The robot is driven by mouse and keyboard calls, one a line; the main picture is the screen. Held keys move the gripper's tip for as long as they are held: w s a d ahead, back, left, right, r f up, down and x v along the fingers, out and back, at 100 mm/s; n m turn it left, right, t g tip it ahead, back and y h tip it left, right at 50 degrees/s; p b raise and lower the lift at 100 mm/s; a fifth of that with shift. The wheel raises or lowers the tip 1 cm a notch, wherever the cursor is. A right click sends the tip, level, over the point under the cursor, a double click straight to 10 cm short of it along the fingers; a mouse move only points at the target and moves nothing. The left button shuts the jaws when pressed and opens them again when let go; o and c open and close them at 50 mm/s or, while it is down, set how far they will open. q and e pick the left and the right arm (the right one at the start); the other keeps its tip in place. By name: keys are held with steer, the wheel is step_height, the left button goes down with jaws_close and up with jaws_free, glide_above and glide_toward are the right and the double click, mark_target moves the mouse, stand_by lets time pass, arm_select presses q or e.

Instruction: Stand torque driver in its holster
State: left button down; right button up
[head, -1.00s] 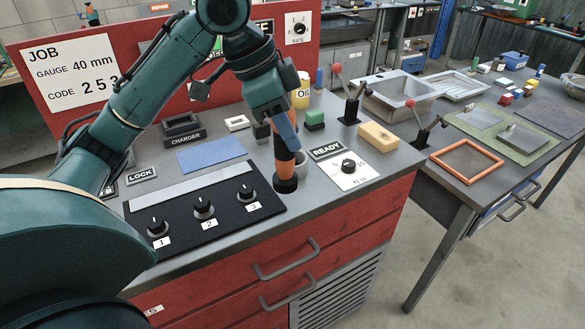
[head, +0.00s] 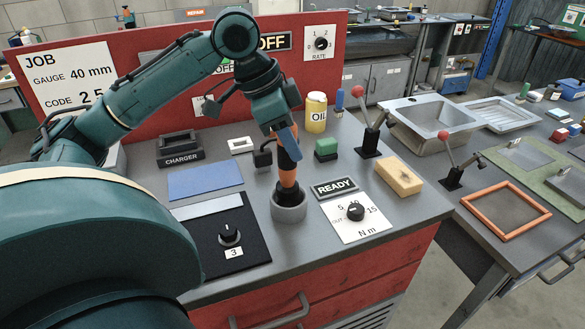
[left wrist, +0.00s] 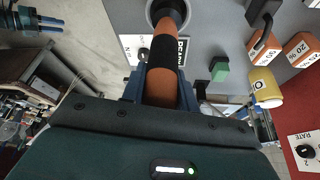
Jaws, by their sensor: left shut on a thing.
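The torque driver (head: 287,172), orange with black bands, stands about upright in my left gripper (head: 287,140). The gripper's blue fingers are shut on its upper part. The driver also shows in the left wrist view (left wrist: 165,55), running away from the fingers. The holster (head: 289,212) is a short grey round cup on the bench top. The driver's black lower end is inside the cup's rim; the rim also shows in the left wrist view (left wrist: 182,8). How deep it sits is hidden. My right gripper is not in view.
A READY label (head: 334,187) and a dial plate (head: 358,222) lie right of the holster. A green block (head: 326,149), a yellow OIL can (head: 316,112) and a charger (head: 180,146) stand behind. A yellow sponge-like block (head: 399,177) lies at right, a black knob panel (head: 240,245) at front left.

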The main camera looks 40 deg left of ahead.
arm_select(q)
steer(key=shift+w+f+b, duration=0.1)
steer(key=shift+f+b, duration=0.4)
steer(key=shift+f, duration=1.7)
steer(key=shift+f, duration=0.15)
steer(key=c, duration=1.1)
jaws_free()
steer(key=shift+o, duration=0.2)
steer(key=p+v, duration=0.1)
steer(key=v, duration=1.1)
steer(key=shift+d, duration=0.2)
